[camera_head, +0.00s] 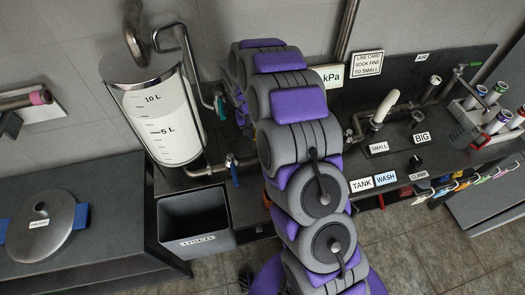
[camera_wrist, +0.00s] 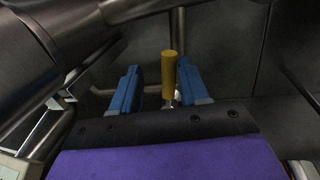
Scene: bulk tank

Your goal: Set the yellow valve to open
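The yellow valve's handle (camera_wrist: 169,68) shows in the wrist view as an upright, rounded yellow bar on a thin metal stem. My gripper (camera_wrist: 160,82) is open, with one blue finger on each side of the handle. The right finger looks close to it and a wider gap shows on the left. I cannot tell whether either finger touches it. In the head view my arm covers the middle, and neither the yellow handle nor my fingertips can be seen.
Thick metal pipes (camera_wrist: 35,60) run close by on the left in the wrist view. In the head view, a graduated tank (camera_head: 160,118), a green-handled valve (camera_head: 219,105), a blue-handled valve (camera_head: 234,173) and a grey USED bin (camera_head: 195,218) stand left of my arm.

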